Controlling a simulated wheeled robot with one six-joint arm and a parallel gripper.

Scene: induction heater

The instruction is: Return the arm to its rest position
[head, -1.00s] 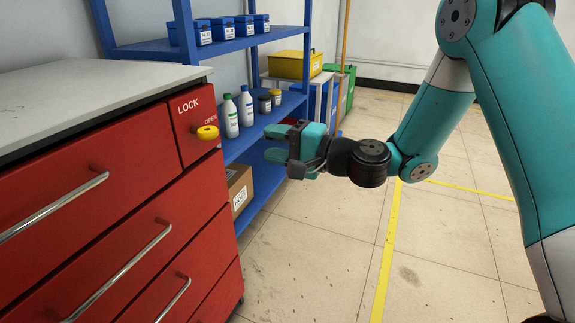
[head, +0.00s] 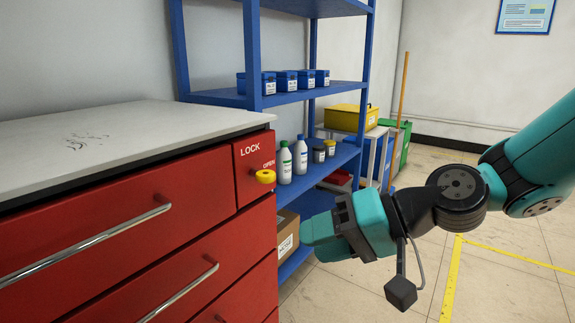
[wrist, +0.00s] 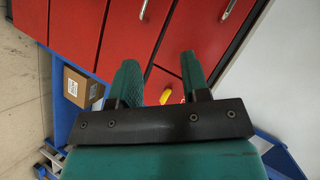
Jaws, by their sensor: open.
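My gripper (head: 318,237) is teal with a dark bracket. In the head view it hangs in the air right of the red cabinet (head: 150,240), in front of the blue shelf's lower part. My arm (head: 525,165) reaches in from the right edge. In the wrist view the two fingers of my gripper (wrist: 160,82) stand apart with nothing held between them. The yellow lock knob (head: 265,176) on the cabinet's corner panel is apart from the gripper; it also shows as a small yellow piece between the fingers in the wrist view (wrist: 165,96).
A blue shelf (head: 215,98) holds blue boxes, bottles and jars. A cardboard box (head: 287,232) sits low on it, partly behind my gripper. A yellow case (head: 352,117) and a green bin (head: 403,148) stand behind. Open floor (head: 510,285) lies at the right.

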